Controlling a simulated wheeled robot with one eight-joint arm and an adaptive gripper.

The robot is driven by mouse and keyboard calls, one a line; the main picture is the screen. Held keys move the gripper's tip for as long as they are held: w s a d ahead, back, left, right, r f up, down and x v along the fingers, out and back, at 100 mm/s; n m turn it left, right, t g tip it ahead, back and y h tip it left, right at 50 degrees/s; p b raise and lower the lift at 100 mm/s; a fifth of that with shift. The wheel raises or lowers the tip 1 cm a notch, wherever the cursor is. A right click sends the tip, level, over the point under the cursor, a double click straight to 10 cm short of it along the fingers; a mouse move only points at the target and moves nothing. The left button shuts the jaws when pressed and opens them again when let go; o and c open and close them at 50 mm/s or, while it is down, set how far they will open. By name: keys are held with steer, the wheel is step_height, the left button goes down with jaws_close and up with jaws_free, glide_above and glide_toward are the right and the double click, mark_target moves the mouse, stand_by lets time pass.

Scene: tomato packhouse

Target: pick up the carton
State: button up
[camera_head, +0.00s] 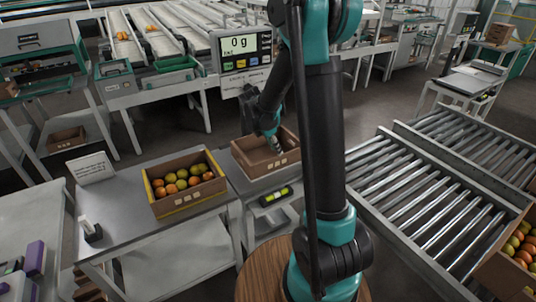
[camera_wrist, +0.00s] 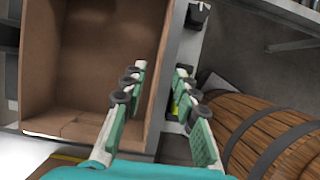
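An empty brown carton (camera_head: 250,165) stands upright on the weighing stand, below the scale display. In the wrist view the carton (camera_wrist: 37,70) fills the left side and its bare inside shows. My gripper (camera_head: 274,146) is over the carton's right part in the head view. In the wrist view my gripper (camera_wrist: 160,78) is open, with one finger over the carton's inside and the other beyond its right wall. The wall runs between the fingers. I cannot tell whether either finger touches it. A second carton (camera_head: 190,205), full of orange and green tomatoes, sits on the table to the left.
The scale display (camera_head: 243,48) reads 0 g behind the empty carton. A wooden barrel (camera_wrist: 265,135) stands to the right in the wrist view. A roller conveyor (camera_head: 430,205) lies to the right, with another tomato carton (camera_head: 500,270) at its near end. A small sign (camera_head: 91,168) stands on the left table.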

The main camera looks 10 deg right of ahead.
mark_target(286, 167)
steer(key=x, duration=1)
jaws_close()
